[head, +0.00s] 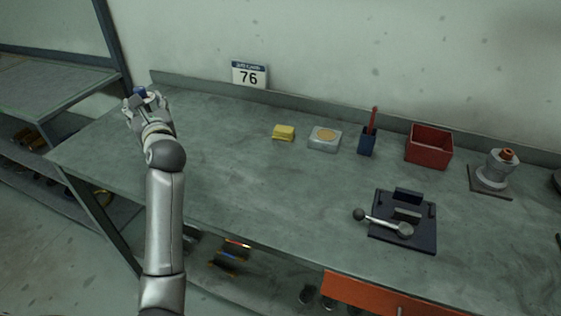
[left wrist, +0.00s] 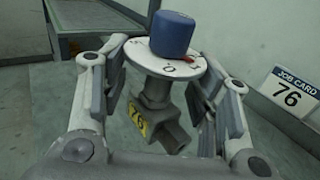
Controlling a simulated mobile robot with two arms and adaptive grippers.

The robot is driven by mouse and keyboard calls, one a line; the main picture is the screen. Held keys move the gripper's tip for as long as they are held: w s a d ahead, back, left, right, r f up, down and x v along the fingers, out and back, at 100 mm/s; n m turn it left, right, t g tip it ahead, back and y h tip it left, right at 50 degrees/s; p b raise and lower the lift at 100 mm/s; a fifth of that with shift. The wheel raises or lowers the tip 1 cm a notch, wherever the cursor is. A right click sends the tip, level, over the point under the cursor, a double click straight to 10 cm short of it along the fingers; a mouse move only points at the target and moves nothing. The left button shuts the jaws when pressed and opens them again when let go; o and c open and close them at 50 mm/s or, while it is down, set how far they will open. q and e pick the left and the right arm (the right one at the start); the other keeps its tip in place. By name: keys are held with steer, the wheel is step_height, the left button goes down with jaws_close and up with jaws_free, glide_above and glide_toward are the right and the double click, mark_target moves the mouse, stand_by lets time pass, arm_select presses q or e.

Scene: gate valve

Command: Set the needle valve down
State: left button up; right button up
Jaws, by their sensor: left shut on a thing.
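The needle valve (left wrist: 155,92) has a blue knob, a white marked dial and a grey body with a yellow tag reading 76. It stands roughly upright, slightly tilted, between the fingers of my left gripper (left wrist: 160,100), which is shut on it. In the head view my left gripper (head: 146,105) is over the left end of the workbench (head: 230,185), and the blue knob (head: 140,91) shows just above the fingers. I cannot tell whether the valve touches the bench top. My right gripper is not in view.
A job card (head: 249,75) reading 76 stands at the back. The left-middle bench is clear.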

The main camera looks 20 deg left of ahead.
arm_select(q)
steer(key=w+d+f, duration=0.1)
steer(key=d+f, duration=0.3)
steer(key=w+d+f, duration=0.1)
steer(key=d+f, duration=0.3)
steer(key=d, duration=0.1)
steer(key=d+f, duration=0.4)
steer(key=shift+w+d+f+b, duration=0.3)
steer(key=shift+w+d+f, duration=0.1)
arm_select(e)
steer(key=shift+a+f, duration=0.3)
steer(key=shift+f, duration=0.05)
arm_select(q)
steer(key=o, duration=0.9)
steer(key=shift+f, duration=0.25)
steer(key=o, duration=0.4)
steer(key=shift+o, duration=0.2)
steer(key=shift+r, duration=0.1)
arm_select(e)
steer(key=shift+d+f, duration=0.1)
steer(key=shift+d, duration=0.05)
